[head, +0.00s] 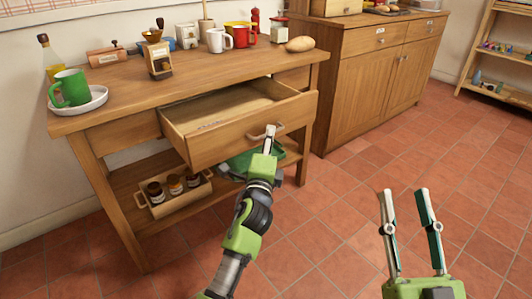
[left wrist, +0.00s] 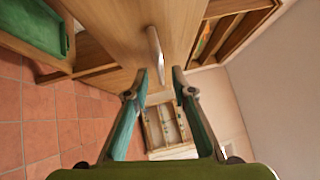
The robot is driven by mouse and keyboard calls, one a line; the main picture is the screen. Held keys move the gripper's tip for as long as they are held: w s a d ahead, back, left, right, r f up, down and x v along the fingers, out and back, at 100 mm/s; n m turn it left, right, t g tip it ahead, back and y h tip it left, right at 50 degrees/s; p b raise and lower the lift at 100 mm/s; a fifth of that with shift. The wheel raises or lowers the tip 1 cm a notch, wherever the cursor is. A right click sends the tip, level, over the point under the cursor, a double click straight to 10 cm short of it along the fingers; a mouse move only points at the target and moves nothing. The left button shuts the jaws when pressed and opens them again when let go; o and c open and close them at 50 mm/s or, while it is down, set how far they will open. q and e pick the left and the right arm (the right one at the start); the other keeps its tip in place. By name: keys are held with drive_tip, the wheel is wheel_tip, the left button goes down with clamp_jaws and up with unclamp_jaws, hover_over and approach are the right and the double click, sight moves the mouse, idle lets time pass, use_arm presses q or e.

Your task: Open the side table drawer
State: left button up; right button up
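The wooden side table (head: 120,118) stands at the left with its drawer (head: 225,135) pulled well out. The drawer's inside shows and looks empty. A pale bar handle (head: 257,137) is on the drawer front. My left gripper (head: 268,138) is at this handle and partly covers it. In the left wrist view the handle (left wrist: 154,45) reaches between the fingertips of my left gripper (left wrist: 161,75). The fingers stand apart, with a gap beside the handle. My right gripper (head: 405,195) is open and empty above the floor at the right.
The tabletop holds a green mug (head: 71,88) on a plate, a grinder (head: 157,60), white and red mugs and a potato (head: 300,44). A crate of jars (head: 172,194) and a green tray (head: 245,161) are on the lower shelf. A cabinet (head: 375,85) stands to the right. The tiled floor in front is clear.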

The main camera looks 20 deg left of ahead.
use_arm(q)
drive_tip(key=s+d+f, duration=0.1)
drive_tip(key=s, duration=0.9)
drive_tip(key=shift+s+f, duration=0.2)
drive_tip(key=shift+s, duration=0.15)
drive_tip(key=shift+d, duration=0.1)
